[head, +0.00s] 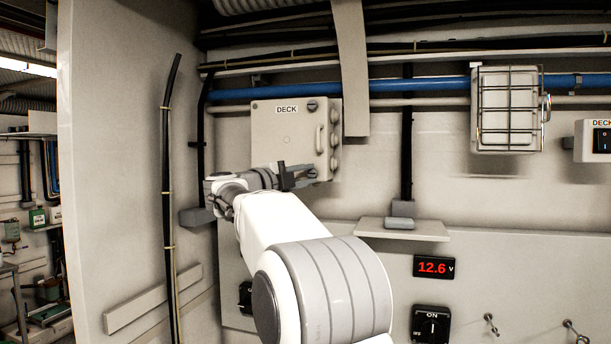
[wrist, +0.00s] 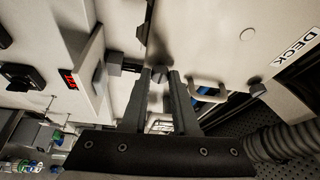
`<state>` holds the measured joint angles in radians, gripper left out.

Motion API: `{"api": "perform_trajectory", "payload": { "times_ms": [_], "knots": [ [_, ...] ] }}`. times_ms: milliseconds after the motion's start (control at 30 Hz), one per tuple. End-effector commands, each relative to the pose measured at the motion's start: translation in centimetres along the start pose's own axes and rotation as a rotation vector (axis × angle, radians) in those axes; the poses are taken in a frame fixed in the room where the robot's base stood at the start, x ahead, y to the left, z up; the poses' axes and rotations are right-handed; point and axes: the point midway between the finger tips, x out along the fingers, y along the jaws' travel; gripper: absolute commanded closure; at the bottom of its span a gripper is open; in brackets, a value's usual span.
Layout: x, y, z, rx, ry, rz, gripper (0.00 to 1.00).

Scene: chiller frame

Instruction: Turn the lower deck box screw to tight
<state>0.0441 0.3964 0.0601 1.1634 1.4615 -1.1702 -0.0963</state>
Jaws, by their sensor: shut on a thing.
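The deck box (head: 278,135) is a pale grey box with a DECK label, mounted on the wall left of centre in the head view; its cover also fills the upper right of the wrist view (wrist: 220,45). My gripper (head: 308,175) is at the box's lower right corner. In the wrist view my gripper (wrist: 161,76) has its two dark fingers on either side of the lower screw (wrist: 158,74), a small dark grey knob, and is shut on it. The upper screw (head: 312,105) sits free at the upper right corner. The lower screw's slot angle is not clear.
A handle (head: 319,139) stands out from the cover between the two screws. A hanging grey strip (head: 352,70) is close on the right of the box. A small shelf (head: 430,231) with a grey block is below right. A caged lamp (head: 506,110) is farther right.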

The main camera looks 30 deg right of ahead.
Motion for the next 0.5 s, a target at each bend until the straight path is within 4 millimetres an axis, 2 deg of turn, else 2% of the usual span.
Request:
{"api": "perform_trajectory", "payload": {
  "times_ms": [133,167,300,500],
  "knots": [
    [0.0,0.02,0.0,0.001,0.0,0.0,1.0],
    [0.0,0.02,0.0,0.0,0.0,0.0,0.69],
    [0.0,0.01,0.0,0.0,0.0,0.0,0.43],
    [0.01,0.01,-0.01,-0.001,0.0,0.0,0.42]
  ]
}}
